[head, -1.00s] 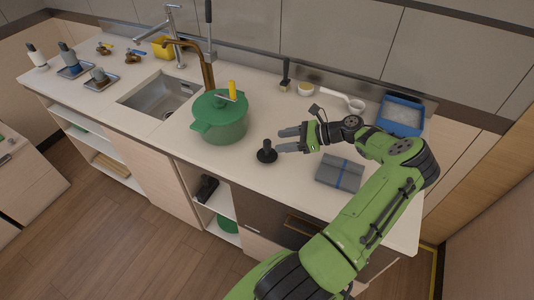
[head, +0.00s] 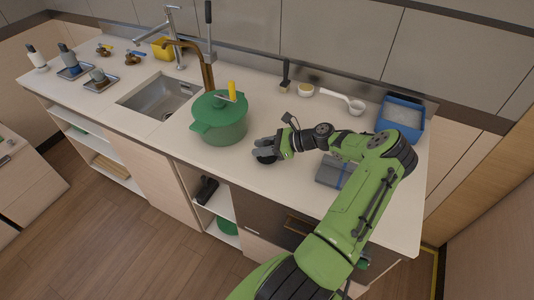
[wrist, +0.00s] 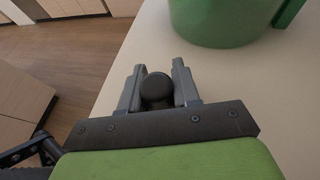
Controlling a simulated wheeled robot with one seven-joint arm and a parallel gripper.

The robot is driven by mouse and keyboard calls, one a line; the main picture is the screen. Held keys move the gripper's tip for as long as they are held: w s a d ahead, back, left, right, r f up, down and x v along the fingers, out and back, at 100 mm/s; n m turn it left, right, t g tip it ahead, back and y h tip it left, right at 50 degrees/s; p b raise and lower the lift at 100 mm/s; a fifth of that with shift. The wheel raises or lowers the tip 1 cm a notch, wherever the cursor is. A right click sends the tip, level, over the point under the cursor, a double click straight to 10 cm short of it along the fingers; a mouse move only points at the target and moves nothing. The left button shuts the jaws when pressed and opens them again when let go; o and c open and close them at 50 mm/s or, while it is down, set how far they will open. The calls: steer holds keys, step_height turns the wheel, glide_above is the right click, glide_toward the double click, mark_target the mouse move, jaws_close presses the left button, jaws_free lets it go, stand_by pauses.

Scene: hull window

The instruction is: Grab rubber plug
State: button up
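The rubber plug is black with a round knob and a flat base, standing on the counter. In the wrist view its knob (wrist: 156,87) sits between the two grey fingers of my gripper (wrist: 158,78). A narrow gap seems to show on each side of the knob, so the fingers are around it and apart. In the head view my gripper (head: 265,148) is at the plug, and only part of the black base (head: 266,159) shows below the fingers. The rest of the plug is hidden there.
A green pot (head: 220,122) stands just left of and behind my gripper; it also shows in the wrist view (wrist: 220,20). A grey box with a blue band (head: 332,172) lies under my forearm. The counter's front edge is close. A sink (head: 160,97) is farther left.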

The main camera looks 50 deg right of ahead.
jaws_close()
steer(key=shift+r, duration=0.15)
